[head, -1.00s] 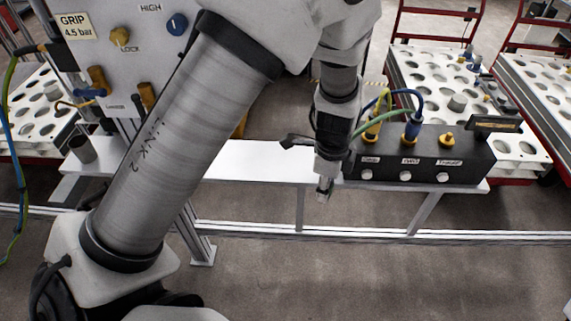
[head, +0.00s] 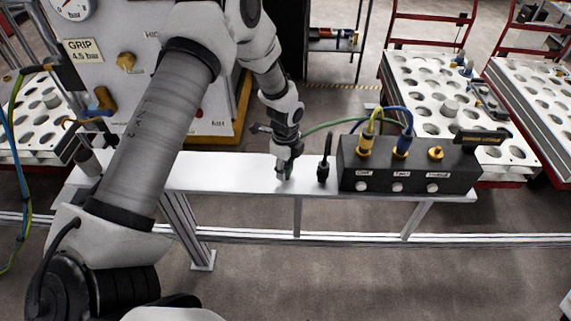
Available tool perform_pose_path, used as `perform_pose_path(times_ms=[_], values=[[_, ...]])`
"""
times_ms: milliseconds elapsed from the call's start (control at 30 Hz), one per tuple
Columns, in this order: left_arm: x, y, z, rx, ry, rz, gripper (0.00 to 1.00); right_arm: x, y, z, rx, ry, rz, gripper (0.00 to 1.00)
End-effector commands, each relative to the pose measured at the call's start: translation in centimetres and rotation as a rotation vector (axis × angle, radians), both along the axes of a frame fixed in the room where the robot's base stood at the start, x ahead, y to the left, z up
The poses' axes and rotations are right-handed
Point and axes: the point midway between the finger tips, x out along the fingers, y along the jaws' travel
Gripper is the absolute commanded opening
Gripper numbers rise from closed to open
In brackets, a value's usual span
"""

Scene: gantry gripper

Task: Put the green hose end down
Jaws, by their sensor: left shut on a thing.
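My left gripper (head: 284,171) is shut on the end of the green hose and points down at the white shelf (head: 225,173), left of the black box. The fingers hide most of the hose end; only a bit of green shows between them. I cannot tell whether the end touches the shelf. The green hose (head: 338,122) arches from the gripper to the right, over and behind the box. My right gripper is not in view.
The black box (head: 408,180) on the shelf carries a yellow hose plug (head: 366,140), a blue hose plug (head: 402,143) and a bare brass fitting (head: 435,153). A dark upright piece (head: 323,172) stands between gripper and box.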

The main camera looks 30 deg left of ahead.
Motion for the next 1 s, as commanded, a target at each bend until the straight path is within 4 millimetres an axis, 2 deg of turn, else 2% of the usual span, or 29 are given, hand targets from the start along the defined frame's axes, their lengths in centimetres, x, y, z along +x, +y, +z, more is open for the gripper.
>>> perform_pose_path(times_ms=[367, 400, 433, 700, 833, 1000], values=[[0.0, -0.1, -0.8, 0.0, -0.002, -0.001, 0.01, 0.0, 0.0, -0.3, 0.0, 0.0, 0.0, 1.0], [0.0, -0.1, -0.6, 0.0, -0.002, -0.001, 0.5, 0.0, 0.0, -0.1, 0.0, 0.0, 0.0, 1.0], [0.0, -0.1, -0.6, 0.0, -0.002, -0.001, 0.6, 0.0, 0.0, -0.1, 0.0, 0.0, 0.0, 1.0], [0.0, -0.1, -0.6, 0.0, -0.002, -0.001, 0.61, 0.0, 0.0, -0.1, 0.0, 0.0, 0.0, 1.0], [0.1, -0.1, 0.1, -0.001, -0.003, 0.0, 0.61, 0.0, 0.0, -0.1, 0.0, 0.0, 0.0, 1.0], [0.2, -0.1, 3.4, -0.001, -0.007, 0.0, 0.61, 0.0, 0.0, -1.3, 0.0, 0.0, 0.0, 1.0]])
